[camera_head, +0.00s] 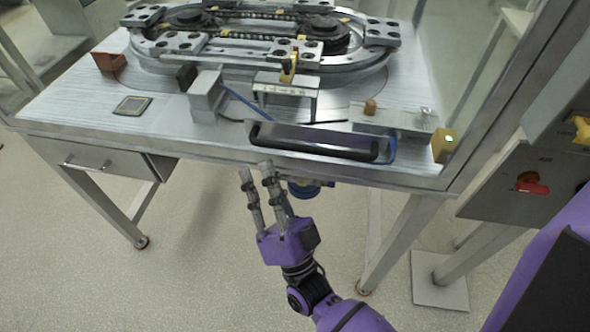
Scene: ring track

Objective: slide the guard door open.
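A long black bar handle (315,148) runs along the front edge of the machine table. It looks like the guard door's handle; the door pane itself is hard to make out, and I cannot tell how far it is slid. My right gripper (255,170) is purple with two grey fingers pointing up toward the table edge. Its fingers are apart with nothing between them. My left gripper is not in view.
The metal table (70,105) carries an oval ring track (265,35) at the back. A drawer (85,160) is at its left front. A control panel with a red switch (532,186) and a metal frame post stand at right. The floor in front is clear.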

